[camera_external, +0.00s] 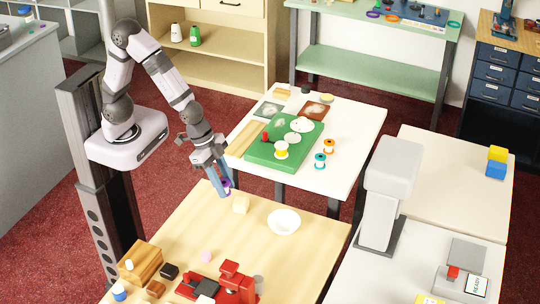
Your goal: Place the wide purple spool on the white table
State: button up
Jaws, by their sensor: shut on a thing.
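My gripper (224,188) is shut on the purple spool (227,184), which shows only in part between the fingers. Gripper and spool are above the far left edge of the light wooden table (185,230), near a cream block. The white table (350,135) stands behind and to the right, apart from the spool.
The white table's right side and front right are bare. Its left and back hold a wooden board (245,138), a brown tile (315,111) and small items. A white bowl (284,222) and the cream block (241,204) sit on the wooden table. A grey-white column (385,195) stands at right.

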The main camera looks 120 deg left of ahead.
jog(key=shift+w+a+r+n, duration=0.1)
jog(key=shift+a+r+n, duration=0.05)
jog(key=shift+a, duration=0.35)
jog(key=shift+a+r+n, duration=0.1)
jog(key=shift+a+n, duration=0.05)
jog(key=shift+a, duration=0.3)
jog(key=s+f, duration=0.3)
jog(key=f, duration=0.1)
jog(key=shift+s+f, duration=0.35)
jog(key=shift+s, duration=0.05)
jog(key=shift+c, duration=0.2)
jog(key=shift+w+d, duration=0.1)
jog(key=w+d+r+m, duration=0.2)
jog(key=w+d, duration=0.6)
jog(key=d, duration=0.2)
notch_tip(320, 180, up, 4)
jog(key=m+h+b, duration=0.1)
jog(key=m+h, duration=0.1)
send_over(220, 264)
jog(key=shift+d+f+p, duration=0.1)
jog(key=shift+f+p, duration=0.8)
jog(key=shift+f, duration=4.3)
jog(key=shift+f, duration=0.1)
jog(key=o, duration=1.1)
